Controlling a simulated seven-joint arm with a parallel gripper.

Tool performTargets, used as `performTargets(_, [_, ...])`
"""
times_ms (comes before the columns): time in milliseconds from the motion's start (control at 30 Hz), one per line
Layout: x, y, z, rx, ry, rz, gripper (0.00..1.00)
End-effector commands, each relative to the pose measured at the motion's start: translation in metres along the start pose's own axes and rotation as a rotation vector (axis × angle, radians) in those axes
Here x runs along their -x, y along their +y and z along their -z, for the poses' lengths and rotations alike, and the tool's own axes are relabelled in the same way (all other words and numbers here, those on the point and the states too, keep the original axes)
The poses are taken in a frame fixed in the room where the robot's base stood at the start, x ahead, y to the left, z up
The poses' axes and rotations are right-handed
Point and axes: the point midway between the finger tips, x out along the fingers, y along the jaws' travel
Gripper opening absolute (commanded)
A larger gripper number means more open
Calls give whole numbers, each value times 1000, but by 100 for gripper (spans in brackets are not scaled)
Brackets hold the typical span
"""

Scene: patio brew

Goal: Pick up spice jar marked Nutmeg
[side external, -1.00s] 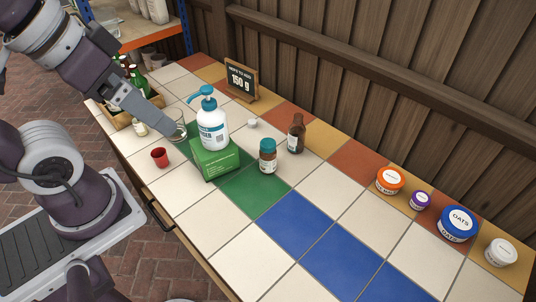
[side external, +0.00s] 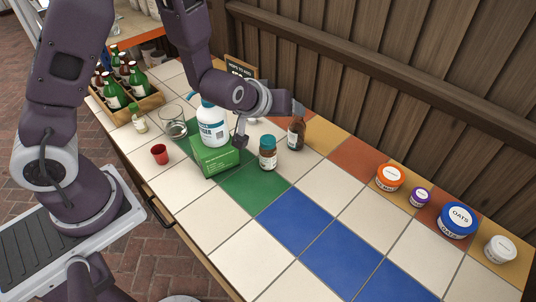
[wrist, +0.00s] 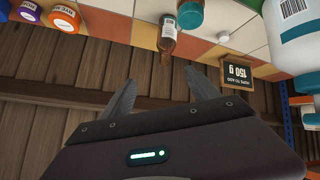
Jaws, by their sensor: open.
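A small brown jar with a teal cap and a white label (side external: 267,153) stands upright on the tiled counter, just right of the green box. Its label is too small to read, so I cannot confirm Nutmeg. In the wrist view its teal cap (wrist: 190,14) shows at the top edge. My gripper (side external: 269,122) is open and empty, above and behind the jar, apart from it. In the wrist view its two fingers (wrist: 158,80) are spread, with nothing between them.
A white pump bottle (side external: 211,125) is by the green box (side external: 215,158). A brown bottle (side external: 296,134) stands right of the jar, close to my gripper. A sign (wrist: 238,73) is behind. Lidded tubs, including Oats (side external: 458,220), stand right. The blue tiles are clear.

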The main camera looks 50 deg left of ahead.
Motion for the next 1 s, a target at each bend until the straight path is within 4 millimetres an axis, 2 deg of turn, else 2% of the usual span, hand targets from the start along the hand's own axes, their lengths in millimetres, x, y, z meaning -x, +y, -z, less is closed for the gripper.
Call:
performTargets(33, [-25,-15,-20,-19,50,45,69])
performTargets(133, [-59,-44,-43,-85,217,95,69])
performTargets(267, [-73,-66,-71,-192,353,92,69])
performTargets(333, [-77,-74,-91,-227,362,85,69])
performTargets(433, [-80,-82,-111,-252,354,81,69])
performTargets(567, [-90,-84,-113,-253,352,80,69])
performTargets(900, [-142,-81,-90,-252,351,78,69])
performTargets(1000, [-146,-81,-88,-255,350,79,69])
